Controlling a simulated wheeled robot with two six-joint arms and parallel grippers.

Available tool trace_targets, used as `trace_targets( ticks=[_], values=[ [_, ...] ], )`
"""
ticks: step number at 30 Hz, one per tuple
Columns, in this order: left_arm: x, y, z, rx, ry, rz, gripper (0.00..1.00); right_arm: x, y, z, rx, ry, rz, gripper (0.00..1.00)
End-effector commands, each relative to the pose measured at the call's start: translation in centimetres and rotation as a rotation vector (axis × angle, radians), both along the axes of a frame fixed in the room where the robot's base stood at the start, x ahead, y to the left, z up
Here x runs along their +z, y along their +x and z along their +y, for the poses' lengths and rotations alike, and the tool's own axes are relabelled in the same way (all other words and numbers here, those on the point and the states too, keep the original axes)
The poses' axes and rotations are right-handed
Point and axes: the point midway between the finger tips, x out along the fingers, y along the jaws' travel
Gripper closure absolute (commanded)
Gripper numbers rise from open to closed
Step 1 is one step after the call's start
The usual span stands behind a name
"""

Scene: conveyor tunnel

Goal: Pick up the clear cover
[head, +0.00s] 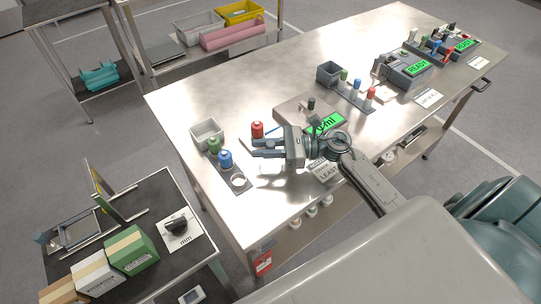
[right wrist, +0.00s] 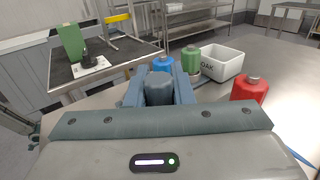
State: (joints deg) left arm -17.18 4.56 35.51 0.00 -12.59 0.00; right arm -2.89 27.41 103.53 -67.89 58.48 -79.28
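My right gripper (head: 256,147) reaches in above the front left of the steel table, its fingers pointing left. No clear cover can be made out with certainty. A pale, see-through-looking patch (head: 270,168) lies on the table just below the gripper. A small whitish round cup (head: 238,180) stands on the dark strip, left of and nearer than the gripper. My left gripper is not in view.
Close to the gripper are a blue bottle (head: 225,158), a green bottle (head: 213,146), a red bottle (head: 257,130) and a white bin (head: 207,133). A side cart (head: 180,225) is at lower left.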

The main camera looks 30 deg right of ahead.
Motion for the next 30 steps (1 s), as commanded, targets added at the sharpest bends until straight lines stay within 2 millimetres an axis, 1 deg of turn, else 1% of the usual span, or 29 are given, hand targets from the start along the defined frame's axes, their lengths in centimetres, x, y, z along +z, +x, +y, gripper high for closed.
trace_targets(
  ticks=[8,13,16,19,20,23,28,30],
  values=[
    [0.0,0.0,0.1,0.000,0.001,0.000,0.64,0.1,0.0,0.0,0.000,0.000,0.000,1.00],
    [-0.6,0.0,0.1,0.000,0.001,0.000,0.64,0.6,0.0,0.0,0.000,-0.002,-0.002,1.00],
    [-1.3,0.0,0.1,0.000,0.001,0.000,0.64,1.6,0.0,0.0,0.001,-0.004,-0.005,1.00],
    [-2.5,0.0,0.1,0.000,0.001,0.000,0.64,3.4,-0.1,-0.1,0.002,-0.006,-0.007,1.00],
    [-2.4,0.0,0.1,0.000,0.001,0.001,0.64,3.2,-0.5,-0.6,0.001,-0.007,0.000,1.00],
    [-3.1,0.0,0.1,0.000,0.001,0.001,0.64,3.2,-1.7,-1.9,0.002,-0.009,0.002,1.00],
    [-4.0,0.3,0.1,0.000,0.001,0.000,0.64,3.5,-3.5,-4.0,0.002,-0.009,0.005,1.00],
    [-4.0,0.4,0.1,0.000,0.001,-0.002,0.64,3.8,-4.3,-4.8,0.003,-0.009,0.005,1.00]
  ],
)
